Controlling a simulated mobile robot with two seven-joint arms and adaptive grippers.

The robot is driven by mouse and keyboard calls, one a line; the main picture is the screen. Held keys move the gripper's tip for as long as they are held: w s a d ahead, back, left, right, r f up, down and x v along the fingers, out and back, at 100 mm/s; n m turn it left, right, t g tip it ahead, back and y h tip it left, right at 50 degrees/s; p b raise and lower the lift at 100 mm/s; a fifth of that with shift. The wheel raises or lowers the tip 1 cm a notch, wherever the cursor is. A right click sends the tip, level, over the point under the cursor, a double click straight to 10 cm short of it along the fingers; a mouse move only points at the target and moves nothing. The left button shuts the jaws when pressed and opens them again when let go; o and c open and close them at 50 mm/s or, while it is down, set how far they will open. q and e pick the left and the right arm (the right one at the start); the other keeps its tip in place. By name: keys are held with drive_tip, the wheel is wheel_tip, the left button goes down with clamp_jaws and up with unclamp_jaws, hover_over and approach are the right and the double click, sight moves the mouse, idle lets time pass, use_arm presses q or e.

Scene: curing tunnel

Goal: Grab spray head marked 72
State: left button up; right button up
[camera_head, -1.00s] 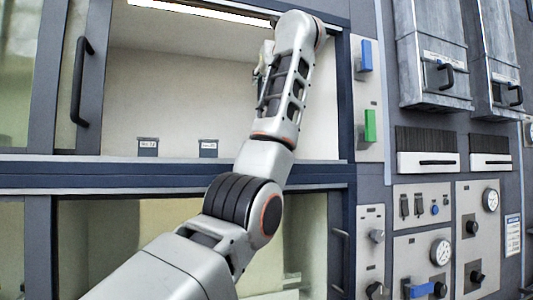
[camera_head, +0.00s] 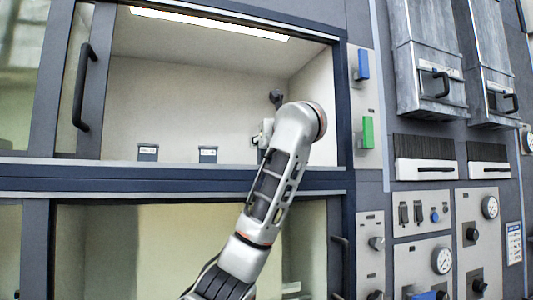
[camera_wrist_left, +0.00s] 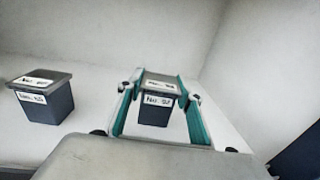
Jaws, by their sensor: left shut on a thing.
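A dark spray head (camera_wrist_left: 154,110) with a grey top and white labels is between the fingers of my left gripper (camera_wrist_left: 160,98) in the left wrist view. The gripper is shut on it; its label is too blurred to read surely. I cannot tell whether it is lifted. In the head view my left gripper (camera_head: 263,134) is low at the right of the lit bay, and my arm hides what it holds. Two similar labelled heads stand to the left, one nearer (camera_head: 208,156) and one farther left (camera_head: 147,154). A neighbouring head (camera_wrist_left: 46,102) also shows in the left wrist view.
The bay has a front ledge (camera_head: 120,163) and a dark right post (camera_head: 344,100). An open door with a black handle (camera_head: 82,87) is at left. Switches, dials and drawers fill the right panel. The bay's upper space is free.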

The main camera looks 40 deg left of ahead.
use_arm(q)
wheel_tip(320, 180, down, 2)
drive_tip(key=shift+a+f, duration=0.1)
drive_tip(key=shift+a, duration=0.05)
drive_tip(key=o, duration=1.4)
drive_tip(key=shift+f, duration=0.15)
